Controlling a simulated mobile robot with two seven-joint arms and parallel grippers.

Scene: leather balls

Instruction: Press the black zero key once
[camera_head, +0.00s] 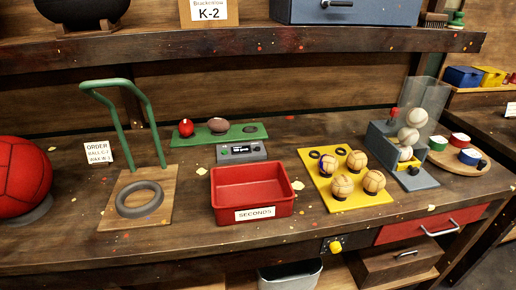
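A small grey device (241,151) with a dark display (241,149) stands at the middle of the bench, behind the red bin. The display shows small light text that I cannot read. Small marks lie on either side of the display, one of them greenish. They are too small for me to tell which is the black zero key. A green board (219,134) lies just behind the device and carries a red ball (186,127) and a brown oval ball (218,125). Neither of my grippers is in view.
The red bin (252,209) labelled SECONDS stands in front of the device. A yellow board (345,194) with several tan balls lies to the right. A green frame (131,121) on a wooden base rises to the left. A shelf (240,45) overhangs the back.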

